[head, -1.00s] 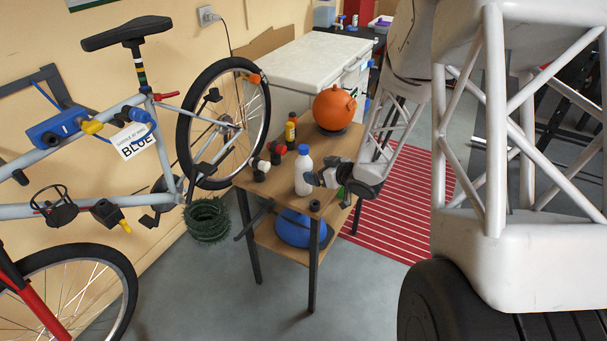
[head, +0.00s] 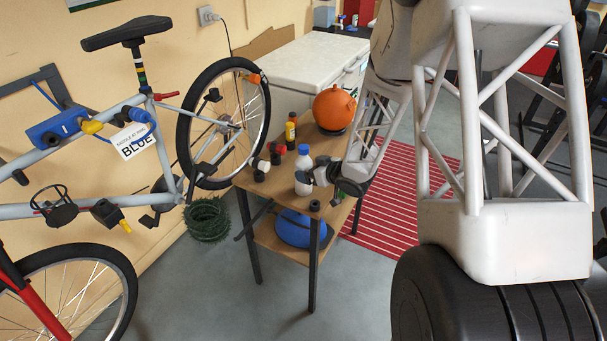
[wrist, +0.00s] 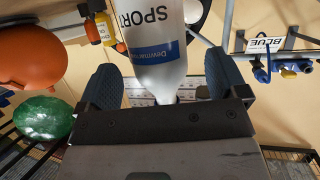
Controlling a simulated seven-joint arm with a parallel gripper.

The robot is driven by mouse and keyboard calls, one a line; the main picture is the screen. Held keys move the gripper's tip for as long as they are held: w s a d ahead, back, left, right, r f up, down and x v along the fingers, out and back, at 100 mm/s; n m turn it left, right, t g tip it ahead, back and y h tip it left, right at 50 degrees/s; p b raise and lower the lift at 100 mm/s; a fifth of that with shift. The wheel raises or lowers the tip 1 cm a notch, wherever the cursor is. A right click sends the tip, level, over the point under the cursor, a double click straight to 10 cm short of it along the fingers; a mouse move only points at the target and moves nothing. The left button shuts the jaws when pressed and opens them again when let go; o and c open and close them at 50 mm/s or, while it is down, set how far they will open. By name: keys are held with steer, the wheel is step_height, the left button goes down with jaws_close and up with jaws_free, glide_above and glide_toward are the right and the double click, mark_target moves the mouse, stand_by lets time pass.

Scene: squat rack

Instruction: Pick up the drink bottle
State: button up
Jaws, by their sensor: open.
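The drink bottle (head: 304,162), white with a blue cap, stands upright on the small wooden table (head: 268,192). My gripper (head: 312,177) is at its right side in the head view, partly covering its lower part. In the wrist view the bottle (wrist: 158,40) appears upside down, with "SPORT" lettering and a blue band. It sits between the two dark, widely spread fingers of my gripper (wrist: 164,80). Gaps show between the bottle and both fingers. The gripper is open.
An orange round object (head: 334,107) and a yellow-labelled bottle (head: 290,130) stand farther back on the table. Dark items with red and white ends (head: 268,160) stand left of the bottle. A blue ball (head: 293,228) is on the lower shelf. A bicycle (head: 150,130) is at left.

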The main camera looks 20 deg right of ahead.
steer(key=shift+x, duration=1.9)
steer(key=shift+d, duration=0.1)
steer(key=c, duration=1.2)
